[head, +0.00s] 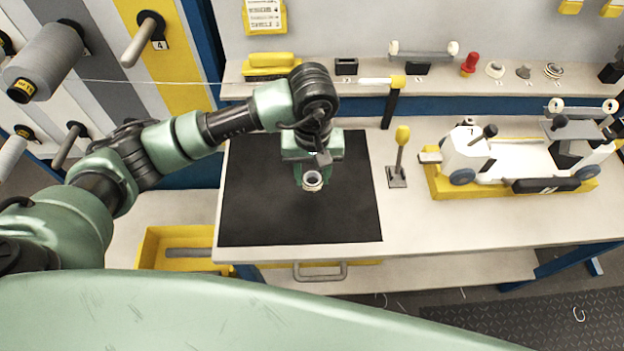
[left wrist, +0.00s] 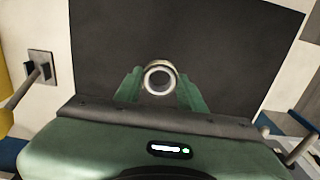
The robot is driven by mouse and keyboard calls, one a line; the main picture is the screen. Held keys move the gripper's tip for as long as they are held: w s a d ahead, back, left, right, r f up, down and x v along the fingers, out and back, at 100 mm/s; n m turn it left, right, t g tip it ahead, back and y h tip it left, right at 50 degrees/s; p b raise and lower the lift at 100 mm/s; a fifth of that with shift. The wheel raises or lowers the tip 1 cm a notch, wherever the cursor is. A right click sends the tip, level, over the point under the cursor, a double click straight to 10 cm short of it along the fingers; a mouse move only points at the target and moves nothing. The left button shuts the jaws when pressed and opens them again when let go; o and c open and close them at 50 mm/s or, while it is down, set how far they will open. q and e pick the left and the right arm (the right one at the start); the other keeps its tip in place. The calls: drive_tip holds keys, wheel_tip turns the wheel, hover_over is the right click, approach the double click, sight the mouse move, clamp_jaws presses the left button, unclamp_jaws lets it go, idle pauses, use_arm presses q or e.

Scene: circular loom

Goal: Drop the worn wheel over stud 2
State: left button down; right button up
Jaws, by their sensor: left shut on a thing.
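My left gripper (head: 312,180) points down over the black mat (head: 250,220). It is shut on a small pale ring with a dark centre, which I take as the worn wheel (head: 312,183). In the left wrist view the wheel (left wrist: 159,66) sits between the two green fingers (left wrist: 159,90), its round opening facing the camera. The mat lies behind it; I cannot tell the gap between wheel and mat. I cannot read a number 2 on any stud. Small round pieces stand on the back shelf, including a pale one (head: 495,69) and a ringed one (head: 553,70). My right gripper is not in view.
A yellow-knobbed lever (head: 399,158) stands right of the mat. A white machine on a yellow base (head: 440,190) takes the bench's right side. A black post (head: 391,105) with a yellow top stands behind. A yellow bin (head: 152,245) is below left. The mat's front is clear.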

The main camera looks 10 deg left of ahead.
use_arm(q)
wheel_tip(320, 180, down, 4)
drive_tip(key=shift+r+p, duration=0.25)
drive_tip(key=shift+p, duration=0.1)
drive_tip(key=shift+f, duration=0.1)
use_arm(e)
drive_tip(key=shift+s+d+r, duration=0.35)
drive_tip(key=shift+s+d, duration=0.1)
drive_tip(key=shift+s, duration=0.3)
use_arm(q)
drive_tip(key=shift+f, duration=0.1)
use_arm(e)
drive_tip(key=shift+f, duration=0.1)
use_arm(q)
drive_tip(key=shift+f+b, duration=0.1)
drive_tip(key=shift+b, duration=0.2)
drive_tip(key=c, duration=0.8)
unclamp_jaws()
drive_tip(key=shift+c, duration=0.2)
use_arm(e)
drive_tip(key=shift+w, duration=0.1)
